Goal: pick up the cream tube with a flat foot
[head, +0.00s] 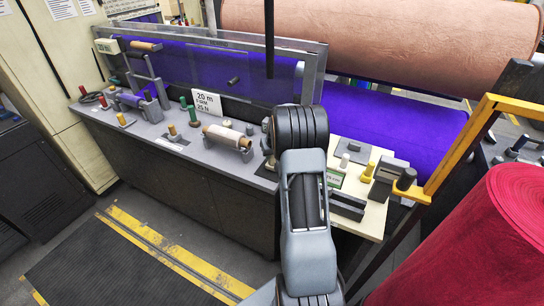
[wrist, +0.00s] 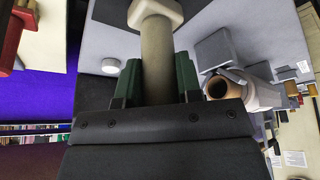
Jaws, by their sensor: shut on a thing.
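The cream tube (wrist: 157,50) stands out from between my jaws in the wrist view, with its wider flat foot (wrist: 155,10) at the top edge of the picture. My gripper (wrist: 157,84) is shut on the tube, a green-padded finger on each side. The dark gripper body hides the tube's other end. In the head view my own arm covers the gripper and the held tube. I cannot tell whether the foot touches the bench.
Beside the gripper in the wrist view lie a roll with a brown core (wrist: 217,88) and a small white disc (wrist: 110,67). In the head view the grey bench (head: 160,143) holds a cream roll on a stand (head: 227,136), several pegs and a clear panel behind.

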